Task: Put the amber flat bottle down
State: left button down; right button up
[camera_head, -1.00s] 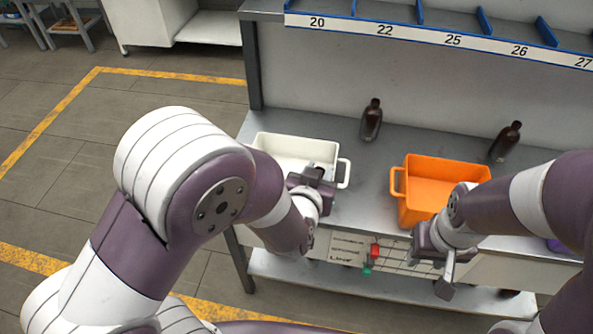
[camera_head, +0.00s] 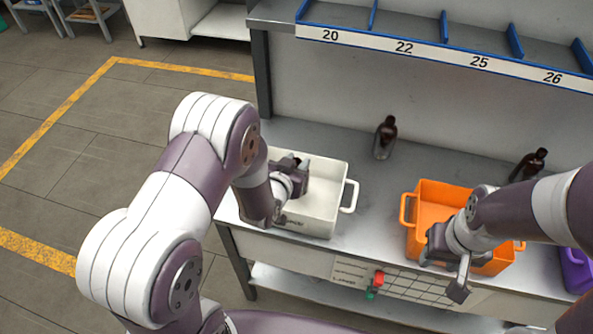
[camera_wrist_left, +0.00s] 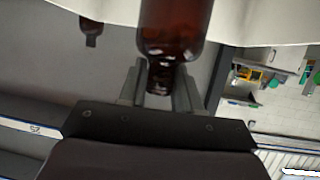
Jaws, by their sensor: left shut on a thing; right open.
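My left gripper (camera_head: 296,172) is over the white bin (camera_head: 325,207) in the head view. It is shut on an amber flat bottle, seen close up in the left wrist view (camera_wrist_left: 173,28), with the bottle's neck between the fingers. The bottle's body reaches past the fingers toward the bin's white wall. In the head view the gripper mostly hides this bottle, and I cannot tell whether it touches the bin. My right gripper (camera_head: 457,272) is open and empty at the front of the orange bin (camera_head: 432,193).
Two other dark bottles stand at the back of the grey table, one behind the bins (camera_head: 385,138) and one farther right (camera_head: 528,164). A purple bin (camera_head: 574,268) is at the right edge. The table between the white and orange bins is clear. A numbered shelf (camera_head: 440,58) overhangs the back.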

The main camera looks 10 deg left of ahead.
pick_arm(q)
jog(key=f, duration=0.2)
jog(key=shift+s+f, duration=0.25)
jog(key=shift+f, duration=0.15)
jog(key=shift+w+f, duration=0.1)
jog(key=shift+f, duration=0.2)
jog(key=c, duration=0.8)
grip_release()
jog(key=shift+r, duration=0.15)
